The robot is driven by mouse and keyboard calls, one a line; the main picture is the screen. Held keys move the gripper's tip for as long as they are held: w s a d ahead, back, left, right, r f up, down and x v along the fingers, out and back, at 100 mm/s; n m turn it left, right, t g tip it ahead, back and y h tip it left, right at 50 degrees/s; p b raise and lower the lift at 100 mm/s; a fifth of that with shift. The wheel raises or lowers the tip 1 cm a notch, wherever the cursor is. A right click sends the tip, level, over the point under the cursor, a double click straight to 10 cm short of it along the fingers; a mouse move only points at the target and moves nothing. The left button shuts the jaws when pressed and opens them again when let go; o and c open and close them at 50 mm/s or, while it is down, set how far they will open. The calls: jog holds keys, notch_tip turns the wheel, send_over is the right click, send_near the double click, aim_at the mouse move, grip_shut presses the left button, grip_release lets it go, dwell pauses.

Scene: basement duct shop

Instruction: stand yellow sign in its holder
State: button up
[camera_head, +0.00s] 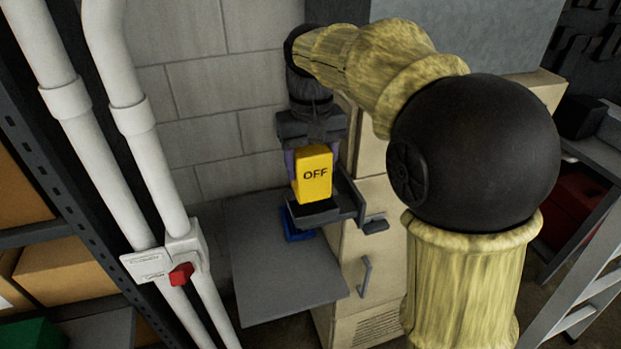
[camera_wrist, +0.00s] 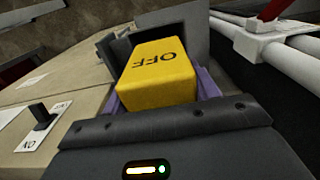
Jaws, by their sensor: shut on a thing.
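The yellow sign (camera_head: 313,178), a block marked OFF, is held upright in my gripper (camera_head: 312,160). The purple fingers are shut on its two sides. In the wrist view the sign (camera_wrist: 158,72) sits between the fingers (camera_wrist: 160,92), its lettering upside down. A dark base or holder-like piece (camera_head: 314,214) is directly below the sign in the head view. I cannot tell whether the sign touches it or is a little above it. A blue piece (camera_head: 297,235) shows below, at the grey shelf; the rest of it is hidden.
The grey shelf (camera_head: 275,275) is mostly bare. A beige cabinet (camera_head: 372,250) with a handle stands to its right; a switch plate (camera_wrist: 40,125) shows in the wrist view. White pipes (camera_head: 150,170) with a red-handled fitting (camera_head: 181,273) run on the left. A block wall is behind.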

aim_at(312, 180)
jog(key=shift+f, duration=0.1)
notch_tip(312, 180, down, 3)
jog(key=shift+f+p, duration=0.1)
jog(key=shift+p, duration=0.25)
jog(key=shift+f, duration=0.35)
jog(key=shift+w, duration=0.1)
jog(key=shift+f, duration=0.15)
jog(key=o, duration=1)
jog(key=shift+a, duration=0.15)
jog(key=shift+o, duration=0.2)
jog(key=shift+d, duration=0.2)
